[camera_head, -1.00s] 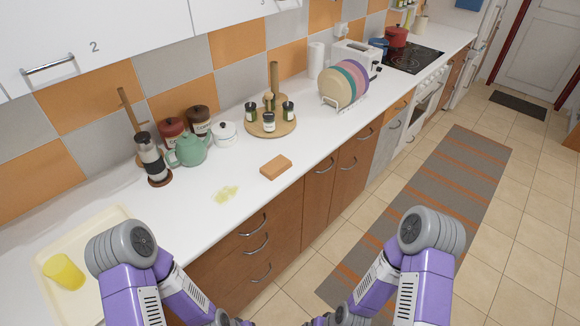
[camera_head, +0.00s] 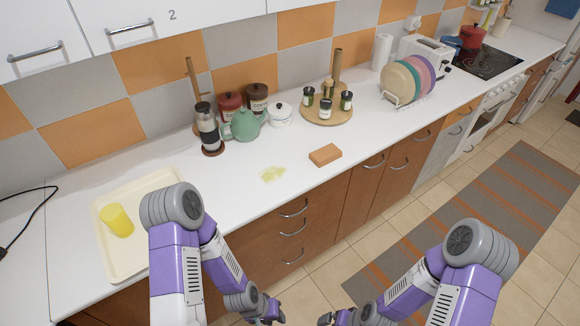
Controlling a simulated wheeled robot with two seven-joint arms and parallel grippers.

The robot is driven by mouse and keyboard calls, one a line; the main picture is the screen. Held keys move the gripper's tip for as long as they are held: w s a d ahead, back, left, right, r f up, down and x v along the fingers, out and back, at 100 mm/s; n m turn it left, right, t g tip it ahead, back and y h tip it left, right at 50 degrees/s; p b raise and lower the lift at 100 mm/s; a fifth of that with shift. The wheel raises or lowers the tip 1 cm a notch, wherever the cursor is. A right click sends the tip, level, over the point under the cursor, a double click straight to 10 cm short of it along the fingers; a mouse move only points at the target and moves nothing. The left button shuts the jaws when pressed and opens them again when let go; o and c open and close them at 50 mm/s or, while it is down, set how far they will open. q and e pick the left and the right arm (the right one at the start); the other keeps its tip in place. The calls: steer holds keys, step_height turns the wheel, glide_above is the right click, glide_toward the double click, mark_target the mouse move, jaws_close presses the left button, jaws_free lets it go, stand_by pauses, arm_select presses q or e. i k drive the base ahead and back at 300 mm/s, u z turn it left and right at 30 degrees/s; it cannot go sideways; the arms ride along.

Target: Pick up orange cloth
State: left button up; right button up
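An orange-brown folded block (camera_head: 325,155), which looks like the orange cloth, lies on the white counter near its front edge. My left gripper (camera_head: 274,309) is low at the bottom of the view, in front of the drawers and below the counter top. Its fingers look apart, with nothing between them. My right gripper (camera_head: 328,318) is at the bottom edge, partly cut off, and its fingers are too small to read. Both grippers are well away from the block.
A yellowish spill (camera_head: 272,174) lies left of the block. A French press (camera_head: 208,130), a green teapot (camera_head: 243,122) and a round board with jars (camera_head: 318,118) stand behind. The counter around the block is clear.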

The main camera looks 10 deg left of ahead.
mark_target(324, 156)
steer(key=z, duration=1.2)
steer(key=i, duration=1.1)
steer(key=u, duration=2.65)
